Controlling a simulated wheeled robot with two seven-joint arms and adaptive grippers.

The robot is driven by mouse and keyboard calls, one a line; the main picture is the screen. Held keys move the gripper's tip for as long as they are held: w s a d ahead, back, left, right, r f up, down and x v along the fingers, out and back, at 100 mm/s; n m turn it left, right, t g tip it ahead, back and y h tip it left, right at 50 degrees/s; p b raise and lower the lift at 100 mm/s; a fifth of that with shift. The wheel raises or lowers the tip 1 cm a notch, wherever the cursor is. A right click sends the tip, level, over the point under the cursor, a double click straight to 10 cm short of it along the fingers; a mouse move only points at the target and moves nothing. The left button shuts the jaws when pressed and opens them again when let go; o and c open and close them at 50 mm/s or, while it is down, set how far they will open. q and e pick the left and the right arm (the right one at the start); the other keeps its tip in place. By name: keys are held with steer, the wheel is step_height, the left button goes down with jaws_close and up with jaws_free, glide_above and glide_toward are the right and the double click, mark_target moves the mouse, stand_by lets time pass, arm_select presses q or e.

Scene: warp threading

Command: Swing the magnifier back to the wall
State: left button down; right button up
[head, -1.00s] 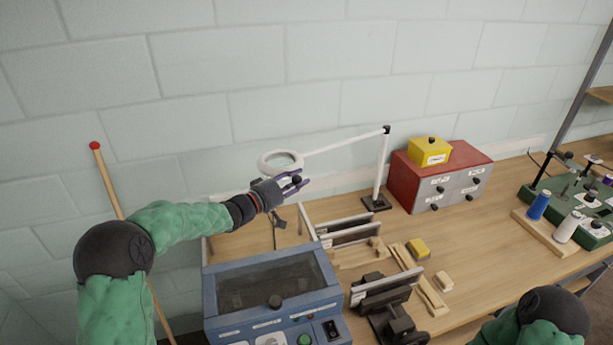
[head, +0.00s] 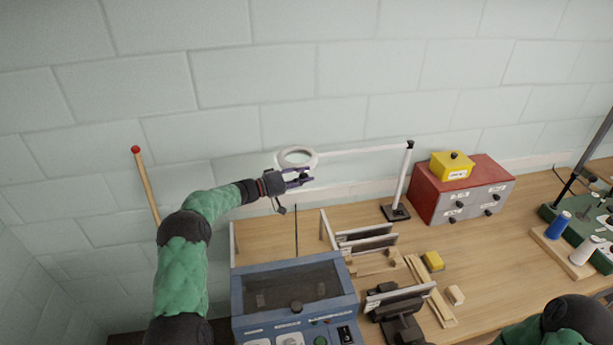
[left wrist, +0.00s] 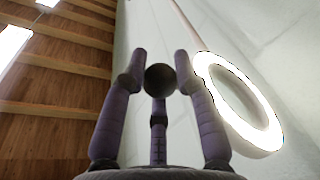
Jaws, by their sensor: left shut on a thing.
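The magnifier (head: 298,153) is a white ring on a long white arm (head: 360,150). The arm runs left from the top of an upright post (head: 402,178) on a dark base, and lies close to the pale block wall. My left gripper (head: 303,178) is just below the ring and is shut on a dark round knob (left wrist: 160,80), seen between the purple fingers in the left wrist view. The lit ring (left wrist: 238,102) also shows there, to the right of the fingers. My right gripper is out of view; only part of my right arm shows.
A blue machine (head: 295,300) with a dark lid stands below my left arm. A red and grey drawer box (head: 425,190) with a yellow box (head: 452,167) on it stands right of the post. Slotted frames (head: 365,240) fill the middle bench. A red-tipped wooden stick (head: 147,185) leans at left.

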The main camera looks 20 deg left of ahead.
arm_select(q)
steer(key=shift+w+a+r, duration=0.2)
steer(key=shift+a+r, duration=0.1)
steer(key=shift+w+a+r, duration=0.1)
steer(key=shift+a+r, duration=0.05)
steer(key=shift+r, duration=0.05)
steer(key=c, duration=0.9)
jaws_free()
steer(key=shift+w, duration=0.1)
steer(key=shift+c, duration=0.2)
steer(key=shift+w+a+f, duration=0.1)
steer(key=shift+w+f, duration=0.1)
steer(key=shift+s+f, duration=0.1)
steer(key=shift+f, duration=0.05)
steer(key=shift+s+f, duration=0.1)
steer(key=v, duration=1.1)
steer(key=shift+s+a, duration=0.2)
steer(key=shift+a, duration=0.15)
